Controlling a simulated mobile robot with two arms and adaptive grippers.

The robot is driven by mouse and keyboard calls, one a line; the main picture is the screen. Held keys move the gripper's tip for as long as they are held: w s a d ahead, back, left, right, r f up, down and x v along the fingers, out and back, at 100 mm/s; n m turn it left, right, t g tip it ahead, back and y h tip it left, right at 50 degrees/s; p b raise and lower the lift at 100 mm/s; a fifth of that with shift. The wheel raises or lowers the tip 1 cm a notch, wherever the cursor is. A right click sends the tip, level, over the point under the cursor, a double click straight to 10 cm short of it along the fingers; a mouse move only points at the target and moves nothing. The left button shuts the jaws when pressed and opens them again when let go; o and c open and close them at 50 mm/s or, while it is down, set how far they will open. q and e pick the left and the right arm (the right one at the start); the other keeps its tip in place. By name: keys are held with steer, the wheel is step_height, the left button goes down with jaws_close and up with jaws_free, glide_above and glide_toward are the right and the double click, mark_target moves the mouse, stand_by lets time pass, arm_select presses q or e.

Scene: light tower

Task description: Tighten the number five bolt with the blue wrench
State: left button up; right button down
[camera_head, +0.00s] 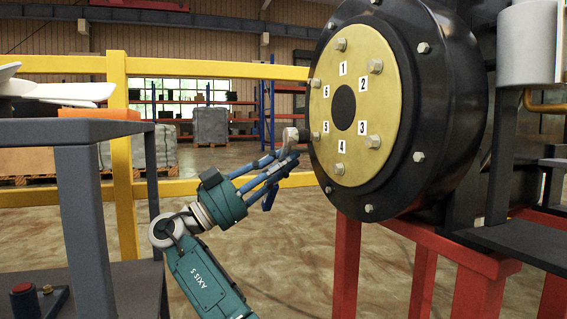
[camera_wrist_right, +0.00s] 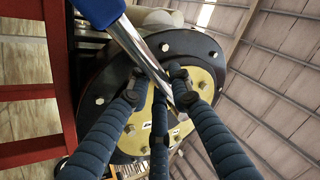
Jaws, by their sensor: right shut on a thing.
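A round black housing carries a gold disc (camera_head: 355,70) with numbered labels and a ring of bolts. The number five label (camera_head: 325,127) is at its lower left, with the number five bolt (camera_head: 316,137) beside it. My right gripper (camera_head: 292,150) is at the disc's left edge, close to that bolt. In the right wrist view its fingers (camera_wrist_right: 158,90) are shut on the blue wrench (camera_wrist_right: 143,46), which has a blue handle and a shiny metal shaft. The wrench's far end overlaps the gold disc. I cannot tell whether it touches the bolt. My left gripper is not in view.
A red stand (camera_head: 345,260) holds up the housing. A yellow railing (camera_head: 200,68) runs behind my right arm. A grey metal table (camera_head: 75,130) stands at the left. The floor between table and stand looks clear.

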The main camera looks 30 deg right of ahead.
steer(key=shift+s+d+b, duration=0.25)
steer(key=shift+d+b, duration=0.05)
steer(key=shift+d, duration=0.55)
steer(key=c, duration=2.4)
jaws_free()
steer(key=shift+c, duration=0.2)
jaws_close()
steer(key=shift+w+d+r+m+g+p, duration=0.1)
steer(key=shift+w+r+m+g+p, duration=0.1)
steer(key=shift+m+g+p, duration=0.3)
steer(key=shift+w+d+r+m+g+p, duration=0.1)
steer(key=shift+r+m+p, duration=0.1)
steer(key=shift+m, duration=0.5)
